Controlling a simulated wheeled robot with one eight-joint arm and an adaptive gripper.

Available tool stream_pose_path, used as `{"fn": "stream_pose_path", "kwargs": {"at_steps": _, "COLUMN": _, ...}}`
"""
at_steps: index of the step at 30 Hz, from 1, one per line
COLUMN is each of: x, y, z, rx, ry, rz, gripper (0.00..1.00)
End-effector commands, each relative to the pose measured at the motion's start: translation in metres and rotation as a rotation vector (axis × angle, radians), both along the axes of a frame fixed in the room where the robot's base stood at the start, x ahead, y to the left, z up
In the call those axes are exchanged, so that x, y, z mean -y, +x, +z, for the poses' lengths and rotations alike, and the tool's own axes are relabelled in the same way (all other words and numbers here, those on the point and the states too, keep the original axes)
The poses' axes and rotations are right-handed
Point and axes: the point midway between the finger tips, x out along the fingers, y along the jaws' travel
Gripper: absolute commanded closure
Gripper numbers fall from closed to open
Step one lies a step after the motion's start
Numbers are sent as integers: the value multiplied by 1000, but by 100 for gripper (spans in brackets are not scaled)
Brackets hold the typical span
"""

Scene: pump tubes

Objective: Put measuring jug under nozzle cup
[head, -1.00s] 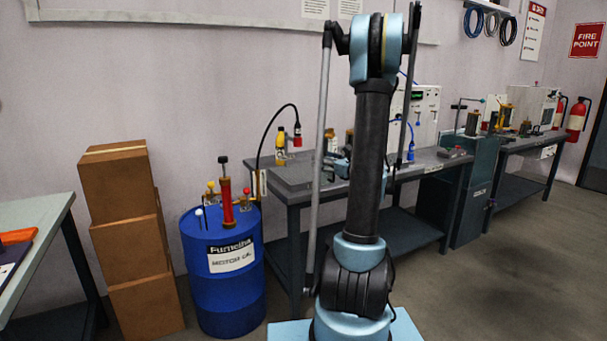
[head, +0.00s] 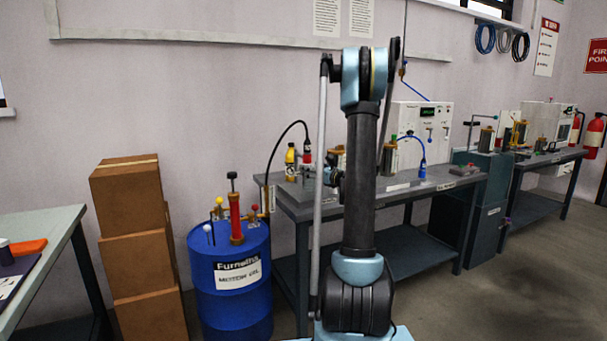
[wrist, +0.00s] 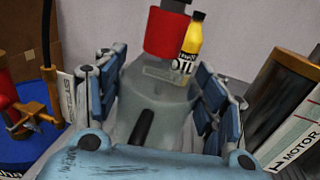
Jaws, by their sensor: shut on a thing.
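The measuring jug (wrist: 170,115) is a clear, greyish vessel with a dark strip on its near side. In the wrist view my gripper (wrist: 157,95) has its blue fingers on both sides of it and is shut on it. The red nozzle cup (wrist: 167,36) appears just above the jug's rim; I cannot tell whether it is directly over the opening or behind it. In the head view the nozzle cup (head: 306,157) hangs at the end of a black hose over the bench's left end. My gripper (head: 333,175) is just right of it, partly hidden by my arm.
A yellow oil bottle (wrist: 194,35) stands behind the nozzle cup, close to the jug; it also shows in the head view (head: 290,162). The grey bench (head: 405,187) carries more equipment on the right. A blue drum (head: 231,285) with a red pump stands left of the bench.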

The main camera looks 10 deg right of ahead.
Motion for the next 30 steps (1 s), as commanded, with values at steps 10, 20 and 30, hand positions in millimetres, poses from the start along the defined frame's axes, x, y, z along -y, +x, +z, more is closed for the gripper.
{"fn": "stream_pose_path", "kwargs": {"at_steps": 10, "x": -19, "y": 31, "z": 0, "rx": 0, "ry": 0, "rz": 3, "gripper": 72}}
{"fn": "stream_pose_path", "kwargs": {"at_steps": 20, "x": -24, "y": 40, "z": -15, "rx": 0, "ry": 0, "rz": 1, "gripper": 72}}
{"fn": "stream_pose_path", "kwargs": {"at_steps": 30, "x": -24, "y": 40, "z": -17, "rx": 0, "ry": 0, "rz": 1, "gripper": 16}}
